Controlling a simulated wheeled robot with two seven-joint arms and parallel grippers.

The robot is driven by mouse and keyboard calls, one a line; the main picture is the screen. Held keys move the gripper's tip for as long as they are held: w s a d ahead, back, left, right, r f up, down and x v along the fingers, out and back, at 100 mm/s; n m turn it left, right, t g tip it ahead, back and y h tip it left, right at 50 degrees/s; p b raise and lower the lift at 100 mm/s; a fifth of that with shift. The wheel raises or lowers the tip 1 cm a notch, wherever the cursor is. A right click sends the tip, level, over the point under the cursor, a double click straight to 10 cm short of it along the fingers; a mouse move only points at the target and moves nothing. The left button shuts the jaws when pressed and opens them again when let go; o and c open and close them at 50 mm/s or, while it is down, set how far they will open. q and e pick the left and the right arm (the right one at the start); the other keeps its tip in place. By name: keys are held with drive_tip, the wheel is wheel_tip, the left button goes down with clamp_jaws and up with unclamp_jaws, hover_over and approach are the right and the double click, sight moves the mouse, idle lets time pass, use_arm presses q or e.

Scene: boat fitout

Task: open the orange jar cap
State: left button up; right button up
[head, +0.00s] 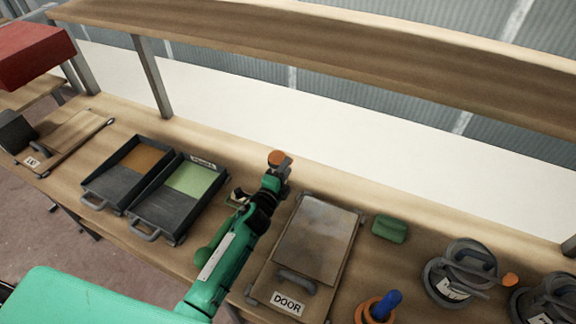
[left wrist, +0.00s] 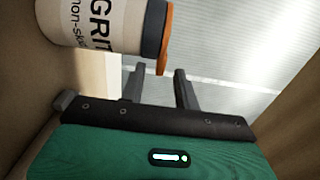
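The orange jar cap (head: 280,158) shows at the back of the bench, just beyond my left gripper (head: 274,181), which hides most of the jar below it. In the left wrist view the jar (left wrist: 90,22) is off-white with dark "GRIT non-skid" lettering, a dark band and the orange cap (left wrist: 167,38). The jar appears sideways in that view. My left gripper (left wrist: 159,72) has its two fingers apart with nothing held between them. The fingertips are close to the cap's edge; I cannot tell whether they touch it. My right gripper is not in view.
Left of my arm are two dark trays (head: 180,215) with handles. Right of it lies a panel labelled DOOR (head: 318,240), then a green block (head: 390,228), an orange ring with a blue peg (head: 385,303) and round dark hatches (head: 455,280). A shelf (head: 350,60) overhangs the back.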

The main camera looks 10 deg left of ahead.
use_arm(q)
drive_tip(key=shift+w+d, duration=0.25)
drive_tip(key=shift+w, duration=0.9)
drive_tip(key=shift+c, duration=0.4)
clamp_jaws()
